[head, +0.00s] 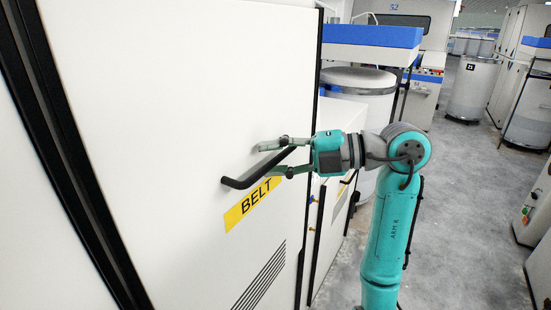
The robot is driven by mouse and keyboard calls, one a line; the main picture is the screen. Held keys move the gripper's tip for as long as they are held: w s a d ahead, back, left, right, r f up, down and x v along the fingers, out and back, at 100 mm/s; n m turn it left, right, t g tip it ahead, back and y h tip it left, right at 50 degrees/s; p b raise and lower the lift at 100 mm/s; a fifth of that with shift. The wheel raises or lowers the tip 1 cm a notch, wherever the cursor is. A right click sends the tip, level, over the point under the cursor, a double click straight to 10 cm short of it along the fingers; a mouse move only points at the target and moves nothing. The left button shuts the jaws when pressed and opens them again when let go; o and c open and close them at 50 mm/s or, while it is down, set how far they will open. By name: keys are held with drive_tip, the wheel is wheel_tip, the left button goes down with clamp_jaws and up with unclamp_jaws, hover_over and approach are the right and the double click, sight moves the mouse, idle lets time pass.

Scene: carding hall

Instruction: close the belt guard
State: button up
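The belt guard (180,90) is a large white panel filling the left half of the head view. It has a yellow BELT label (252,204) and a slanted black bar handle (243,178) above the label. Dark strips run along its left and right edges; I cannot tell how far it stands open. My gripper (268,160) is at the right end of the handle. Its two fingers are spread, one above and one below the bar, with the bar's right part between them. I cannot tell whether either finger touches the bar.
Behind my arm stand a large pale can (358,82) and a blue-topped machine part (372,37). A grey floor aisle (460,200) lies open to the right. More cans (473,88) and machine cabinets (540,215) line its far end and right side.

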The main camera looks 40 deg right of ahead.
drive_tip(key=v, duration=1.2)
idle(0.5)
